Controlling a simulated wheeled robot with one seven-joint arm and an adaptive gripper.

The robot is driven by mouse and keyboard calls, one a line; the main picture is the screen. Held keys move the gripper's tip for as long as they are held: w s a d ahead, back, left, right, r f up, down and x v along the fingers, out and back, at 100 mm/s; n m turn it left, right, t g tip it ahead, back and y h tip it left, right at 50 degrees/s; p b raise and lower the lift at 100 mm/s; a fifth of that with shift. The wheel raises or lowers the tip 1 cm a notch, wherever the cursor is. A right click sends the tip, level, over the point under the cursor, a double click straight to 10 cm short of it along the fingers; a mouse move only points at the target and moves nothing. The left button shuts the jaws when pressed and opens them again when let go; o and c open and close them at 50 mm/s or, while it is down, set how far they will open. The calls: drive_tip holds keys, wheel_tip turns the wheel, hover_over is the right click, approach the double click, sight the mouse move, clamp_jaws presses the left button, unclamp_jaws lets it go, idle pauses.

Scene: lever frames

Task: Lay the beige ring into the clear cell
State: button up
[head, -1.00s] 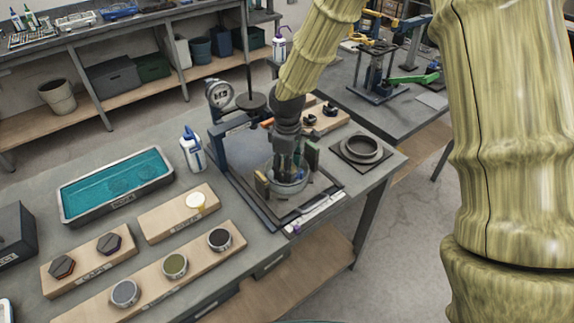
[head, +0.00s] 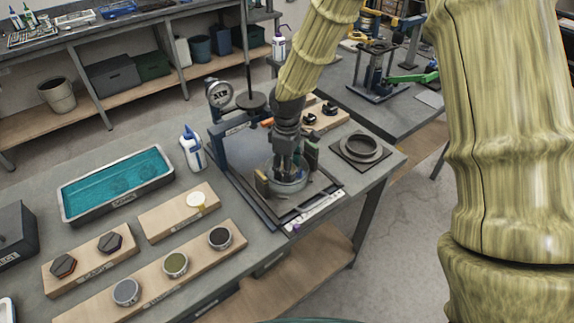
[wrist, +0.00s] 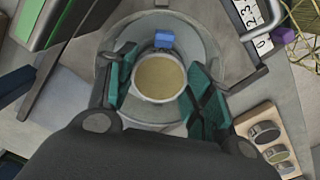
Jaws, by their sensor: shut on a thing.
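My gripper (head: 286,172) points down over the clear cell (head: 290,188), a round see-through cup on the framed stand. In the wrist view the two green-padded fingers of my gripper (wrist: 158,78) are on either side of the beige ring (wrist: 158,90). The ring has a pale rim and a beige round middle, and the fingers are shut on it. The wide grey round of the clear cell (wrist: 196,40) surrounds it from above. I cannot tell how far the ring is above the cell's floor. In the head view the fingers hide the ring.
A dark ring on a square plate (head: 361,148) stands right of the stand. A white bottle (head: 192,148), a teal-filled tray (head: 115,185) and wooden boards with round pieces (head: 150,282) lie to the left. A dial gauge (head: 219,93) stands behind.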

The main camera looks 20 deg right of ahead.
drive_tip(key=o, duration=1.2)
